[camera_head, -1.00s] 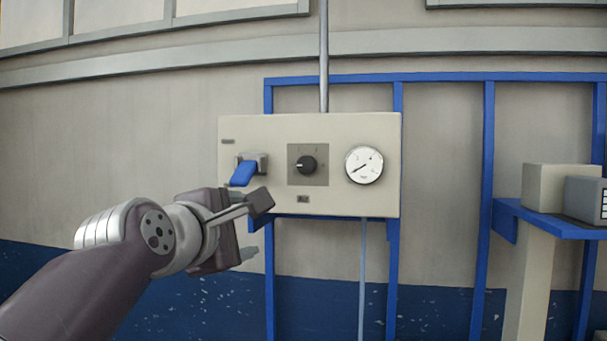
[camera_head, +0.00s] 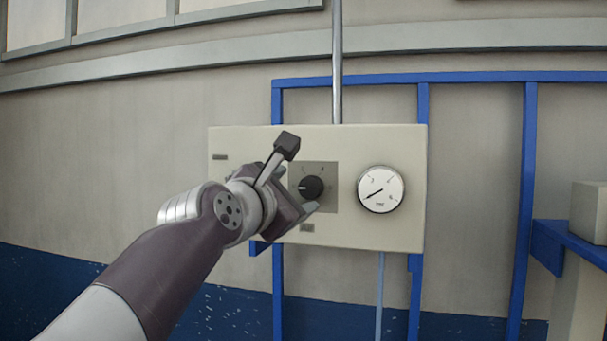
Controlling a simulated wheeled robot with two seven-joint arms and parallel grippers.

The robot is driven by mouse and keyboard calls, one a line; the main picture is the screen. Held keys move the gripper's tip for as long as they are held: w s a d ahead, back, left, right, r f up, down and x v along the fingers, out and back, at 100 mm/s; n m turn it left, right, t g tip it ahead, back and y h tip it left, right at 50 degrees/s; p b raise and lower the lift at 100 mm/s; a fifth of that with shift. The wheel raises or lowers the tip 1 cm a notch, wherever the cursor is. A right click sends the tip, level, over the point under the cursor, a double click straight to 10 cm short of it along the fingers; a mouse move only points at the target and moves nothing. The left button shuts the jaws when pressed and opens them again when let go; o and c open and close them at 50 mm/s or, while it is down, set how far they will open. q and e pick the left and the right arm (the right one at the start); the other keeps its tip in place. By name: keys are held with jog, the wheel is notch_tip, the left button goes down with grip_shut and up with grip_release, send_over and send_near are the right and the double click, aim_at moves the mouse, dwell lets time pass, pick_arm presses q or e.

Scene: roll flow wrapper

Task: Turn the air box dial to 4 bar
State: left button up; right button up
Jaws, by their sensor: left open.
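The air box (camera_head: 390,232) is a cream panel on a blue frame. Its black dial (camera_head: 311,187) sits on a grey square plate in the middle. A round white gauge (camera_head: 380,189) is to the right of the dial, its needle pointing to the lower left. My left gripper (camera_head: 299,176) is open in front of the dial plate, one finger above the dial and the other below it. I cannot tell whether either finger touches the dial. The blue lever on the left of the box is hidden behind my gripper. My right gripper is not in view.
A grey pipe (camera_head: 337,60) rises from the box top and a thin tube (camera_head: 379,300) hangs below it. Blue frame posts (camera_head: 525,180) stand at the right. A blue shelf (camera_head: 560,240) with a beige block (camera_head: 590,212) is at the far right.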

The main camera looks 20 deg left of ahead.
aim_at(308, 190)
pick_arm(q)
jog(key=w, duration=0.2)
jog(key=w+p, duration=0.1)
jog(key=w, duration=0.1)
jog(key=w+d, duration=0.1)
jog(key=w, duration=0.1)
jog(key=shift+w+f, duration=0.2)
jog(key=shift+f, duration=0.05)
jog(key=shift+s+a+r, duration=0.15)
jog(key=shift+s, duration=0.35)
jog(key=shift+w, duration=0.2)
jog(key=c, duration=1.1)
jog(key=shift+o, duration=0.2)
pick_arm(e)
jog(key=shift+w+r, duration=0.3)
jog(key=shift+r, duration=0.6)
